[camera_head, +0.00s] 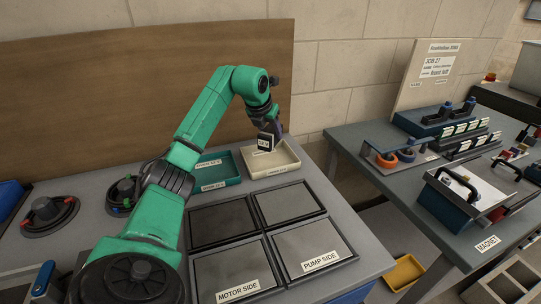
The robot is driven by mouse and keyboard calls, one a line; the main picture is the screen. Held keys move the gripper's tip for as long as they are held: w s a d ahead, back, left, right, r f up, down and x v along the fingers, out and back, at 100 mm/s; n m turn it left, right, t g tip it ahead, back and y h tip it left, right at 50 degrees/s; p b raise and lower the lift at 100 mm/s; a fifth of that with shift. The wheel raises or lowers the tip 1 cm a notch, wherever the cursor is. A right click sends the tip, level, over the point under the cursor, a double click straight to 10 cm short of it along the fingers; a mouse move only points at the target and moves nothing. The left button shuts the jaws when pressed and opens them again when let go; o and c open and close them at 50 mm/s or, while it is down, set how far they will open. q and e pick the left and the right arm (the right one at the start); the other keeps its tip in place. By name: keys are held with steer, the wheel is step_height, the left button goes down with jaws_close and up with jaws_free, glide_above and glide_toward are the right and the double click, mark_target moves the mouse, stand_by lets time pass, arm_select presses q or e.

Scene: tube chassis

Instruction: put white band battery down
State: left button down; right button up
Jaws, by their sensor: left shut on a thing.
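My left gripper (267,132) reaches in over the cream tray (289,165) at the back of the near table. It is shut on a small dark block with a white patch, which looks like the white band battery (264,145). The block is over the left part of the cream tray. I cannot tell whether it touches the tray floor. My right gripper is out of view.
A teal tray (232,170) stands left of the cream tray. Dark-framed grey pads, labelled motor side (228,270) and pump side (318,240), lie in front. Round dark fixtures (47,212) sit at left. A second table (375,150) with equipment stands right, beyond a gap.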

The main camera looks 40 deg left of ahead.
mark_target(264, 138)
arm_select(q)
step_height(264, 138, down, 8)
steer(key=shift+r, duration=0.15)
steer(key=shift+c, duration=1.2)
jaws_free()
steer(key=shift+d, duration=0.1)
steer(key=shift+s+r, duration=0.1)
steer(key=b+v, duration=0.1)
steer(key=v, duration=1)
steer(key=shift+s+d+r, duration=0.1)
steer(key=shift+s+r, duration=0.05)
steer(key=shift+r, duration=0.2)
